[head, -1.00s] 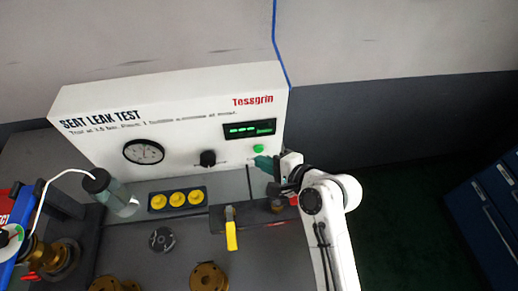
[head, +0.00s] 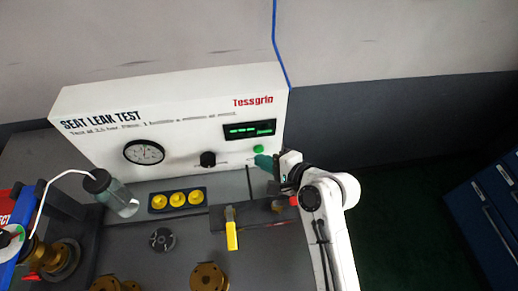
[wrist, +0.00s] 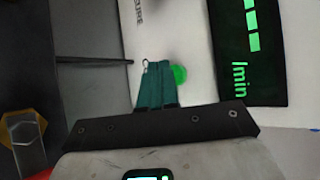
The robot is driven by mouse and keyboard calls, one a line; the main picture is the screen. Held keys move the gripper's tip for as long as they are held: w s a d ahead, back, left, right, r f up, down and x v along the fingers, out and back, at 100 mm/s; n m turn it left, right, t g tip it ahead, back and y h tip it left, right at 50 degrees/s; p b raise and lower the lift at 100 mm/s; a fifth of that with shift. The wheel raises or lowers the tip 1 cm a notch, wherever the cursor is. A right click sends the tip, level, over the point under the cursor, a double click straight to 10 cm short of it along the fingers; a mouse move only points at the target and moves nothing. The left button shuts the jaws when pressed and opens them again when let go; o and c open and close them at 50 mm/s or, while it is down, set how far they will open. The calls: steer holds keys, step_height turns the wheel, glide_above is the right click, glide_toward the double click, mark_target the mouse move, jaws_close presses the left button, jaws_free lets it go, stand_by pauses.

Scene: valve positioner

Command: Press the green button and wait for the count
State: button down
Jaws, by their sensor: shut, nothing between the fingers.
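The green button (head: 258,149) is on the white front panel (head: 190,125), below the dark display (head: 250,130) with green characters. In the wrist view the button (wrist: 179,75) shows just beside the teal fingertips, partly covered by them. The wrist view also shows the display (wrist: 252,45) with green dashes and "1min". My gripper (head: 262,161) is shut and empty, its teal fingers close to the button, just below it. It also shows in the wrist view (wrist: 155,68). I cannot tell whether the fingertips touch the panel.
A pressure gauge (head: 143,152) and a black knob (head: 208,159) are on the panel to the left. On the bench stand a yellow-handled valve (head: 231,235), a tray of yellow caps (head: 158,203), a clear bottle (head: 122,203) and brass flanges (head: 208,279).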

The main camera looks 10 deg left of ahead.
steer(key=shift+w+a, duration=0.15)
steer(key=shift+w, duration=0.4)
stand_by(0.8)
steer(key=shift+s, duration=0.1)
steer(key=shift+s+d+p, duration=0.25)
steer(key=shift+s+p, duration=0.45)
steer(key=shift+s, duration=0.05)
steer(key=s+p, duration=0.1)
steer(key=s, duration=0.1)
steer(key=s+d+p, duration=0.1)
steer(key=s+p, duration=0.1)
steer(key=shift+s+d, duration=0.15)
steer(key=shift+s, duration=0.25)
stand_by(0.7)
